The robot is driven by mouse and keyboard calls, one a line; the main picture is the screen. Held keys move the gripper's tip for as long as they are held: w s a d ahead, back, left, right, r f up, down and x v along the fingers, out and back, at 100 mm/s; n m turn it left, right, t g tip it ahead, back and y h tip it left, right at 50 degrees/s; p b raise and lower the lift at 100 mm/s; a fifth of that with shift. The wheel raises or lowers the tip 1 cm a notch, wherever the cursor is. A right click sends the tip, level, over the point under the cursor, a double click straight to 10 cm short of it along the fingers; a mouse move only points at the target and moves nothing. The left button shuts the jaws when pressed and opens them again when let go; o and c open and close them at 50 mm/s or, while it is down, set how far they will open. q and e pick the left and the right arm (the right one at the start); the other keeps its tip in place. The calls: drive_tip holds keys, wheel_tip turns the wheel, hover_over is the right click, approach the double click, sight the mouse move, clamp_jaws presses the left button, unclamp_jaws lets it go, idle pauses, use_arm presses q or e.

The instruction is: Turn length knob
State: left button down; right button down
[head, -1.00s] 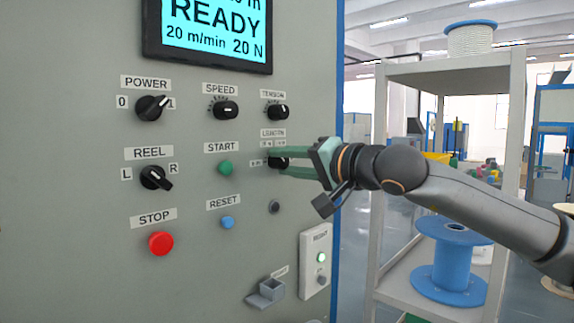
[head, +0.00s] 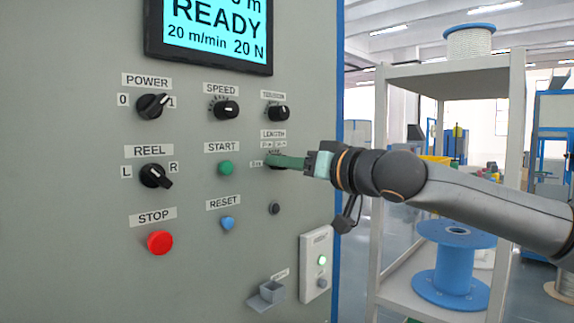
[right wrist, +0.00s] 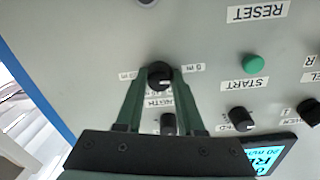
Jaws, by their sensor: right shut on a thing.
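The length knob (right wrist: 159,75) is a black round knob on the grey panel. In the right wrist view it sits between the two green fingertips of my right gripper (right wrist: 160,78), which is shut on it. In the head view my right gripper (head: 275,161) reaches in from the right under the LENGTH label (head: 273,134), and its fingers mostly hide the knob. My left gripper is not in view.
The tension knob (head: 278,113) is just above, and the green START button (head: 225,168) is to the left. A black round part (head: 274,208) and a grey bracket (head: 267,294) are below. A shelf with a blue spool (head: 452,262) stands at the right.

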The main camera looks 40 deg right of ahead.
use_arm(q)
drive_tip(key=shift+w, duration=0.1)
use_arm(e)
drive_tip(key=shift+n, duration=0.3)
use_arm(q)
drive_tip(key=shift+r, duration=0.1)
use_arm(e)
drive_tip(key=c, duration=0.5)
unclamp_jaws()
drive_tip(key=shift+s, duration=0.1)
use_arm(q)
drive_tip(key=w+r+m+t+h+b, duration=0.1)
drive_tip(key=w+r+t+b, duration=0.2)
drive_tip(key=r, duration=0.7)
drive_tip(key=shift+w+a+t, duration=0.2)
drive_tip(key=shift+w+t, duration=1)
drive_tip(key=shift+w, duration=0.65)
use_arm(e)
drive_tip(key=shift+s+d, duration=0.15)
drive_tip(key=shift+s, duration=6)
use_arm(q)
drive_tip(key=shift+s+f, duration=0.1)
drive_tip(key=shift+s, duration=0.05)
